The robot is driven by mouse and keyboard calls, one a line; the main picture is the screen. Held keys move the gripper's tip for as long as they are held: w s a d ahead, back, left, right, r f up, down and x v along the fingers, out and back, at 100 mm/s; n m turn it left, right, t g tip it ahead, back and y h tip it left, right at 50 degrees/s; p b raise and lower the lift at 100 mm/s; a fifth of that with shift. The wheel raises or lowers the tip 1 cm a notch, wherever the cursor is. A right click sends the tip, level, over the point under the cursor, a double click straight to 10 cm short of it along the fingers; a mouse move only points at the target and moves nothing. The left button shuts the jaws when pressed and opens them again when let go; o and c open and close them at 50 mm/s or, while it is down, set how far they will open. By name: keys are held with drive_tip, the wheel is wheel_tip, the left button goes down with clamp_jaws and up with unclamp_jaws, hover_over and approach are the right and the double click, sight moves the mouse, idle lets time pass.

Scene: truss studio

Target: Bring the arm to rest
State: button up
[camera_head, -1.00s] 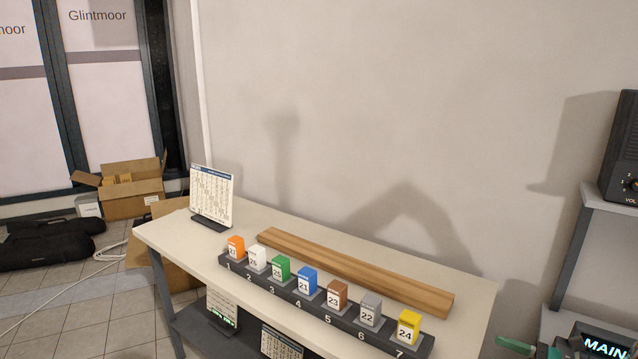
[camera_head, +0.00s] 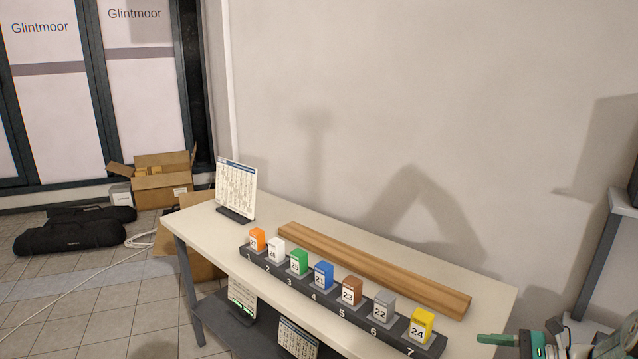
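I see no gripper fingers in this view. A green and grey mechanical part (camera_head: 533,345) is cut off by the bottom edge at the lower right, with a narrow green bar pointing left. It may be part of my own arm, but I cannot tell. On the white-topped table (camera_head: 199,226), a dark numbered rack (camera_head: 318,301) holds coloured date blocks. From left to right they are orange (camera_head: 257,239), white (camera_head: 276,249), green (camera_head: 299,261), blue (camera_head: 323,275), brown (camera_head: 352,290), grey (camera_head: 384,307) and yellow (camera_head: 421,326).
A wooden beam (camera_head: 370,268) lies behind the rack. A calendar card (camera_head: 235,190) stands at the table's far left corner, and more cards (camera_head: 297,341) stand on the lower shelf. Open cardboard boxes (camera_head: 160,188) and black bags (camera_head: 70,236) lie on the floor at left.

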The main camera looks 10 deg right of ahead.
drive_tip(key=a+r+n+g+h, duration=0.1)
drive_tip(key=a+r+n+g, duration=0.15)
drive_tip(key=a, duration=0.45)
drive_tip(key=a+r+n+g+h, duration=0.1)
drive_tip(key=a+n+g, duration=0.25)
drive_tip(key=a, duration=0.25)
drive_tip(key=s+a+r+n+t+h, duration=0.1)
drive_tip(key=s+a+r+n+h, duration=0.2)
drive_tip(key=s+a+n+h, duration=0.2)
drive_tip(key=s+a+r+n+h, duration=0.4)
drive_tip(key=s+a+n, duration=0.1)
drive_tip(key=a+n, duration=0.6)
drive_tip(key=shift+s+a+r+n+t+h, duration=0.2)
drive_tip(key=shift+a+r+n+t+h, duration=0.15)
drive_tip(key=shift+n, duration=0.55)
